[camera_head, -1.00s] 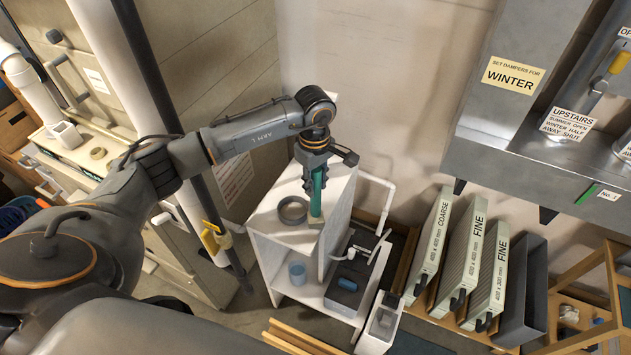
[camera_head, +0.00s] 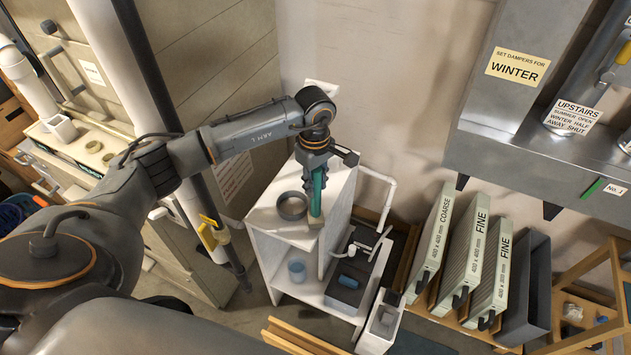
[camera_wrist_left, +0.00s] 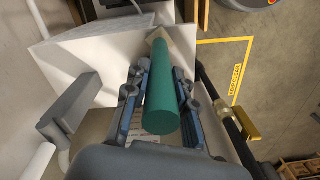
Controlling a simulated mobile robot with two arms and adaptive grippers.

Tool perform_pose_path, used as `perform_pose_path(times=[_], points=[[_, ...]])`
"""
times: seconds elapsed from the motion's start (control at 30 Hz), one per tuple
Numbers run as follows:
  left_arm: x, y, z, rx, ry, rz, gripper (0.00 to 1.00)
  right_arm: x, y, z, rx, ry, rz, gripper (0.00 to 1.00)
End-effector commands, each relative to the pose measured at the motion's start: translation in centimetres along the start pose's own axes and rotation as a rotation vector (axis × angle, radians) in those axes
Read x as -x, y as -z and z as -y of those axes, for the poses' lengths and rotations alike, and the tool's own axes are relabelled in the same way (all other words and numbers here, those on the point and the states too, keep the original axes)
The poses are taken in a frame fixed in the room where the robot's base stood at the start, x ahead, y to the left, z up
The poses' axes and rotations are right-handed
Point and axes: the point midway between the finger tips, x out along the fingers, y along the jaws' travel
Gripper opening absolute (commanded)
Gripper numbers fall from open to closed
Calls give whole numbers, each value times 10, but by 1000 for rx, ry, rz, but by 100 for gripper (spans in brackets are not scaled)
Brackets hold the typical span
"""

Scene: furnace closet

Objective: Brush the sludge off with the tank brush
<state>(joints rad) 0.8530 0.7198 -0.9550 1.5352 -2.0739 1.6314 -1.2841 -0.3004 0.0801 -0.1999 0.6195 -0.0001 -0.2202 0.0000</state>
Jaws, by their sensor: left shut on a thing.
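My left gripper (camera_head: 314,176) is shut on the green handle of the tank brush (camera_head: 316,198). The brush points down, its tan end at the front edge of the white shelf unit's top (camera_head: 268,222); I cannot tell whether it touches. In the left wrist view the handle (camera_wrist_left: 163,98) lies between the fingers (camera_wrist_left: 156,88), with the tan end beyond them. A dark grey pump-like box (camera_head: 343,296) with a blue piece on it stands low to the right of the shelf. I cannot make out any sludge. My right gripper is out of view.
A dark ring-shaped container (camera_head: 292,206) sits on the shelf top, left of the brush. White pipes (camera_head: 378,205) run behind the dark box. Filters (camera_head: 467,265) stand in a rack at right.

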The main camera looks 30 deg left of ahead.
Motion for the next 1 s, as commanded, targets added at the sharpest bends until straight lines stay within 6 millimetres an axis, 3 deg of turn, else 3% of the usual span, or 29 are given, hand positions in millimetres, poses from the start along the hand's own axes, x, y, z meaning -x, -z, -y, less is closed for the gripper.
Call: perform_pose_path(times=[0.47, 1.0], points=[[-6, 0, 1, 0, 0, 0, 0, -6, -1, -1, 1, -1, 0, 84], [-8, -10, 24, -1, 0, 1, 0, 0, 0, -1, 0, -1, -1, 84]])
